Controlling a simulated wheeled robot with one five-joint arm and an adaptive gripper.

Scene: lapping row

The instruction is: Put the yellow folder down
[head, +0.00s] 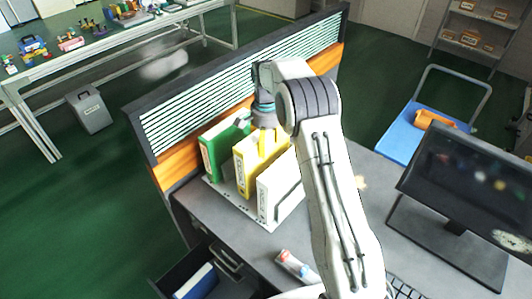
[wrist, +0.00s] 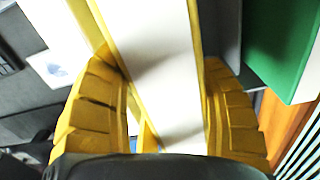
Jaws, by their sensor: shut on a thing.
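The yellow folder (head: 243,174) stands upright on the desk, between a green folder (head: 213,153) and a white folder (head: 267,194) in a pale rack (head: 226,204). My gripper (head: 268,143) is over its top edge with its yellow fingers shut on it. In the wrist view my gripper (wrist: 165,90) has one finger on each side of the yellow folder (wrist: 162,65), whose pale top side and yellow covers show. The green folder (wrist: 278,45) is at the right there. I cannot tell whether the yellow folder's bottom touches the rack.
A slatted divider (head: 215,100) runs behind the rack. A monitor (head: 465,180) stands at the right of the grey desk (head: 355,215). A red-and-blue item (head: 296,266) lies at the front, near an open drawer (head: 205,275). A blue cart (head: 405,135) is beyond the desk.

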